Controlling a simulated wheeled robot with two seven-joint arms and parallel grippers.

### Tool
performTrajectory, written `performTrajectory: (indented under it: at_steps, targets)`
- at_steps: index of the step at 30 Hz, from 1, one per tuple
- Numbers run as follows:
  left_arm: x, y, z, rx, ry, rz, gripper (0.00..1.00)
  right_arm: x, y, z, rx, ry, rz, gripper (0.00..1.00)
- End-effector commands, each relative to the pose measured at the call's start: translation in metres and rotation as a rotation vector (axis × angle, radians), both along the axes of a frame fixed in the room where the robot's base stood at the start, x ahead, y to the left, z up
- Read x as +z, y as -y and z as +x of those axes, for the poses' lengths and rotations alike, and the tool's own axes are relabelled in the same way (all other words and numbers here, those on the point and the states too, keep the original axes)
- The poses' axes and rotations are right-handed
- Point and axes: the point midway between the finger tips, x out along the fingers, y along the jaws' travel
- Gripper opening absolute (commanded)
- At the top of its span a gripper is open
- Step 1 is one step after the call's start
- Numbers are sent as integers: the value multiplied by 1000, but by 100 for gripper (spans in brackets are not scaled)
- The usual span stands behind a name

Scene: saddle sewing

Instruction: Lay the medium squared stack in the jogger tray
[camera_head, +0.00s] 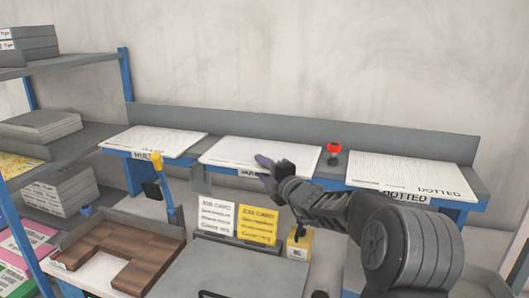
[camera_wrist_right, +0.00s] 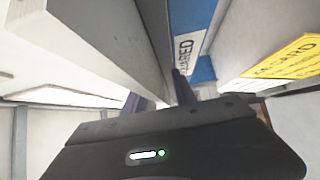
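A white paper stack (camera_head: 235,150) lies on the middle of the shelf, between a left and a right stack. Its front label is hidden behind my right gripper in the head view; a label ending in "RED" (camera_wrist_right: 184,55) shows in the right wrist view. My right gripper (camera_head: 268,163) is at the front edge of this middle stack. Its two purple fingers (camera_wrist_right: 160,97) stand apart; firm contact with paper cannot be made out. A tray with brown wooden blocks (camera_head: 135,250), seemingly the jogger tray, is at the lower left. My left gripper is not in view.
A left stack (camera_head: 150,141) and a stack marked "DOTTED" (camera_head: 410,172) share the shelf. A red knob (camera_head: 334,148) stands between middle and right stacks. Job cards (camera_head: 258,224), a yellow box (camera_head: 298,243) and a yellow-topped lever (camera_head: 157,160) stand below. A blue-post rack fills the left.

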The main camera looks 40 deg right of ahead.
Motion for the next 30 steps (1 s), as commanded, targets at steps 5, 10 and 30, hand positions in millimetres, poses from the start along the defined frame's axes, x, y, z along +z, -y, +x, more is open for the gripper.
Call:
performTrajectory:
  at_steps: [5,10,30]
  targets:
    - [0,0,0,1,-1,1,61,0,1,2,-1,1,0,33]
    - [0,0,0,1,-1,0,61,0,1,2,-1,1,0,33]
    - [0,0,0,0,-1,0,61,0,1,2,-1,0,0,1]
